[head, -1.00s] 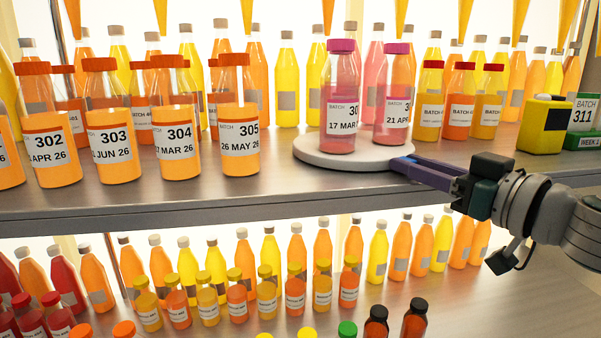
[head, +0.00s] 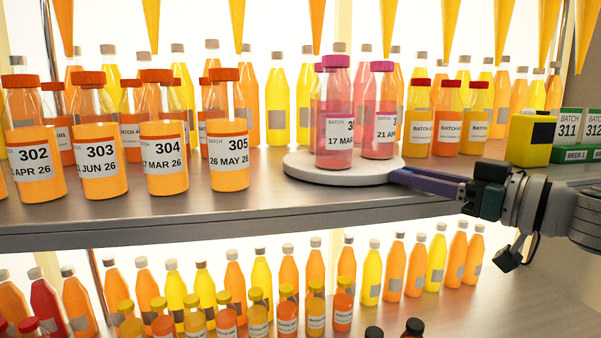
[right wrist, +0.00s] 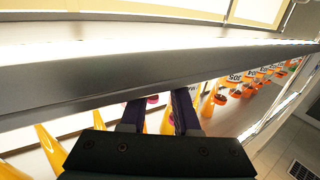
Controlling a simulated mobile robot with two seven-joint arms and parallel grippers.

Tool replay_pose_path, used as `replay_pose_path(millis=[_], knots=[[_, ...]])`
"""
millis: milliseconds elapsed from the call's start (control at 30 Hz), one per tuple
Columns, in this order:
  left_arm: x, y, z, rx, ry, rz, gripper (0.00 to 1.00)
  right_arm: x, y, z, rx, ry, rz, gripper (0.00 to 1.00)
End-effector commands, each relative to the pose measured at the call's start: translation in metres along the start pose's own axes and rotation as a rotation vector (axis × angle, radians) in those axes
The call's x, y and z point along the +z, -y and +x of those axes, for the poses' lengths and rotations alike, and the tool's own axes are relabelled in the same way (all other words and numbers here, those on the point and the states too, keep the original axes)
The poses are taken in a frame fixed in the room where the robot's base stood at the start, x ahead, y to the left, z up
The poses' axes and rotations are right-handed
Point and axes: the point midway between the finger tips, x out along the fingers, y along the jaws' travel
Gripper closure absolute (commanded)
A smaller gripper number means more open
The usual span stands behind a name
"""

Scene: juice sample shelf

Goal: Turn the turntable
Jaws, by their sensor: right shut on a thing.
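The turntable (head: 305,170) is a pale grey round disc near the front edge of the upper shelf. My right gripper (head: 396,176) comes in from the right and is shut on the turntable's right rim. Its two dark fingers also show in the right wrist view (right wrist: 158,108), where the grip itself is hard to make out. My left gripper is not in view.
Orange bottles 302 to 305, such as bottle 305 (head: 228,150), stand left of the turntable. Red-capped bottles (head: 447,125) and a yellow box (head: 530,140) stand to the right. Orange cones hang above. The shelf's front edge (head: 200,228) runs below my gripper.

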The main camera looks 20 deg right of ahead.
Motion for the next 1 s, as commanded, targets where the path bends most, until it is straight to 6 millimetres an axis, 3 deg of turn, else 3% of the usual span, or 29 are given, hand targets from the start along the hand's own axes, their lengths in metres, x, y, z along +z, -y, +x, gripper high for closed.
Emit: replay_pose_path(millis=[67, 100, 367, 733, 1000], knots=[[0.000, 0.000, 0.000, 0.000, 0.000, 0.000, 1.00, 0.001, 0.000, 0.000, 0.001, 0.002, -0.001, 1.00], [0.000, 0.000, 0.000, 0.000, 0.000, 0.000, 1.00, 0.001, 0.000, 0.000, 0.001, 0.002, -0.001, 0.68], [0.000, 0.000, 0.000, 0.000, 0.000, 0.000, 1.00, 0.001, 0.000, 0.000, 0.001, 0.002, 0.000, 0.40], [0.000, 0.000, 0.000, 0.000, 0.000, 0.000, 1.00, 0.002, 0.000, -0.007, 0.002, 0.003, 0.001, 0.40], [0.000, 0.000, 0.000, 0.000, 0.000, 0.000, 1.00, 0.003, 0.000, -0.048, 0.001, 0.007, 0.001, 0.40]])
